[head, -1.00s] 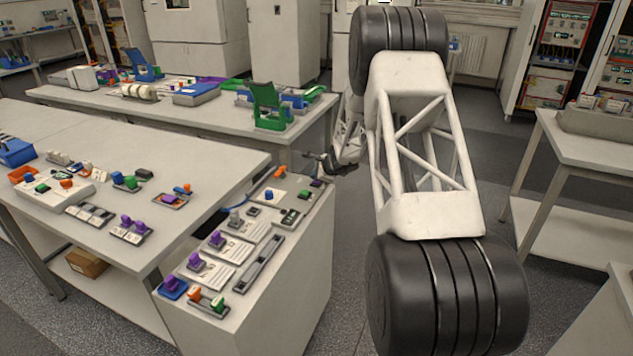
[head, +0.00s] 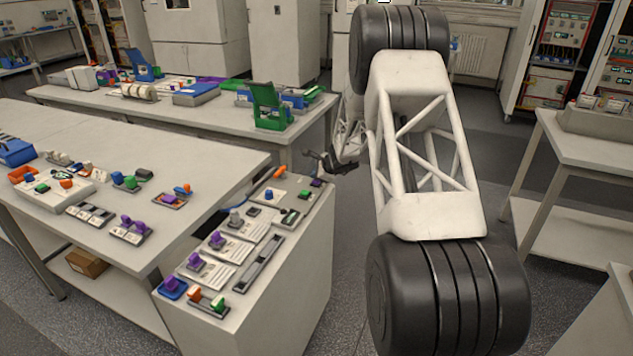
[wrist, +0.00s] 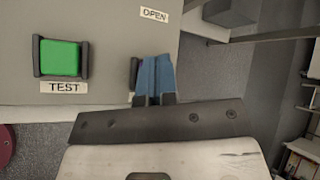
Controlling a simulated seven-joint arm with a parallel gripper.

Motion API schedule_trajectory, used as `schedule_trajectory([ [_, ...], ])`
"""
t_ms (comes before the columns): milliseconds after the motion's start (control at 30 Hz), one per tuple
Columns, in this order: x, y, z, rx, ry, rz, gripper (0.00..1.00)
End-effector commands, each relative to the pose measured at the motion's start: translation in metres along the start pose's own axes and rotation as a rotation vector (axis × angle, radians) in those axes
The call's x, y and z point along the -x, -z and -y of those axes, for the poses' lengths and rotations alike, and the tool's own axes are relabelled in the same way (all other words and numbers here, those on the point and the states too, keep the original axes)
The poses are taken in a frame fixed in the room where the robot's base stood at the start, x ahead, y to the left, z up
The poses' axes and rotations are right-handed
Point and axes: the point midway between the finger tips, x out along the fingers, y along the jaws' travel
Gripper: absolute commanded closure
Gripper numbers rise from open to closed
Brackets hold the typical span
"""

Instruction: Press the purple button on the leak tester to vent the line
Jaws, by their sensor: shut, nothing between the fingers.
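In the wrist view a grey panel (wrist: 100,20) carries a square green button (wrist: 60,58) in a dark bracket, labelled TEST. To its right is an OPEN label (wrist: 154,15), with part of another dark bracket (wrist: 134,72) below it. My gripper (wrist: 154,60) is shut and empty. Its blue fingers cover most of what is at that bracket; no purple shows there, and contact cannot be told. In the head view my gripper (head: 325,162) is beside the far right corner of the low cabinet. A small purple part (head: 316,183) sits at that corner, just below the gripper.
The low cabinet top (head: 225,310) holds several purple, orange and green controls. A long workbench (head: 150,240) with more devices stands to its left, and another bench (head: 190,115) behind. Open floor (head: 345,260) lies right of the cabinet.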

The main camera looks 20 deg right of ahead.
Motion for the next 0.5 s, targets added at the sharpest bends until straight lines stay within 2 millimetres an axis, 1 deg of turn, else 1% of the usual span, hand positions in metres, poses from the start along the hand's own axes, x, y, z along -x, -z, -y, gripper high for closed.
schedule_trajectory([
  [233, 0.0066, -0.0047, 0.0047, 0.001, 0.0, 0.0, 1.0],
  [500, 0.0073, -0.0053, 0.0053, 0.001, 0.0, 0.0, 1.0],
])
